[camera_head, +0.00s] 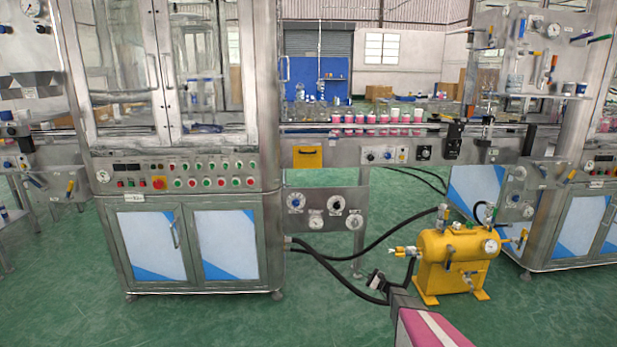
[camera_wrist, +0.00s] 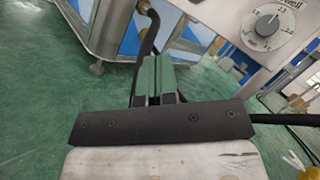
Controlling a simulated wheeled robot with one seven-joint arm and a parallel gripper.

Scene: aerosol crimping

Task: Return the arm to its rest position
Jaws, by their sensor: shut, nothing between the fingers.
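My gripper (camera_wrist: 154,78) shows in the wrist view with its two green fingers together and nothing between them. In the head view my gripper (camera_head: 374,278) is small and dark at the end of my arm. My arm comes in from the bottom edge, right of centre, and the gripper points up and left over the green floor. It appears in front of the black hose and left of the yellow tank (camera_head: 456,256). I cannot tell whether it touches the hose. The task names no other object.
A steel machine cabinet (camera_head: 185,240) stands at left. A gauge panel (camera_head: 325,212) hangs below the conveyor (camera_head: 360,130), which carries several pink cans. A white dial (camera_wrist: 268,28) is at the wrist view's upper right. Black hoses cross the floor (camera_head: 330,320). Open floor lies at the front left.

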